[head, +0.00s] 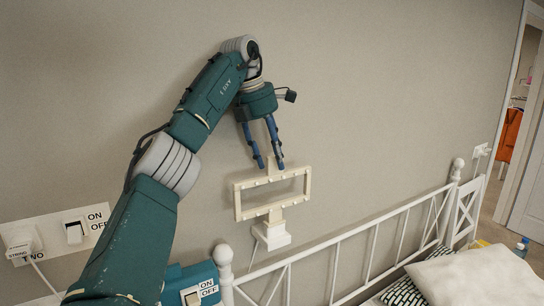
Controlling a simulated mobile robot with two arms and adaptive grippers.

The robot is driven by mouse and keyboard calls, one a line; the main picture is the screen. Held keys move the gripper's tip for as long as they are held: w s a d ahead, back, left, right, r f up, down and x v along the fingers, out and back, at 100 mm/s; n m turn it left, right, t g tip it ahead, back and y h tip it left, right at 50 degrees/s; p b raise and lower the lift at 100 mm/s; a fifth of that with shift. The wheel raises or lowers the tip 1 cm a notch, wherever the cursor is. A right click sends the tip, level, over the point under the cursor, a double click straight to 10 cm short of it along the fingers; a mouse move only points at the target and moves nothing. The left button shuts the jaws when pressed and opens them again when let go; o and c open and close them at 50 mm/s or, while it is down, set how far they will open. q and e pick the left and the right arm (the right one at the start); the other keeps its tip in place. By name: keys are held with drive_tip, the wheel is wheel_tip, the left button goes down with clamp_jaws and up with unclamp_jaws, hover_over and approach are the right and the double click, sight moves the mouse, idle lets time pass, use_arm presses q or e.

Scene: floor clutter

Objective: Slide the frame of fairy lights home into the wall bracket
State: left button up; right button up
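The frame of fairy lights (236,202) is a cream rectangular frame with small bumps along its bars, upright against the wall in the middle of the head view. A short tab (273,160) rises from its top bar and a stem goes down from its bottom bar. The pale wall bracket (272,237) is directly below; the stem meets its top, but how deep it sits I cannot tell. My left gripper (271,167) points down from above, its two blue fingers apart on either side of the tab, apparently open. My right gripper is not in view.
A white bed rail (340,262) runs below and right of the bracket, with a pillow (470,275) behind it. A switch plate (75,232) with a plug is at left, and another ON/OFF switch (200,293) is at the bottom. The wall above right is bare.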

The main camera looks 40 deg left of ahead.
use_arm(q)
drive_tip(key=shift+r, duration=0.3)
drive_tip(key=v, duration=0.5)
drive_tip(key=shift+s+r, duration=0.2)
drive_tip(key=shift+r, duration=0.15)
drive_tip(key=shift+s+a+r, duration=0.15)
drive_tip(key=shift+r, duration=0.35)
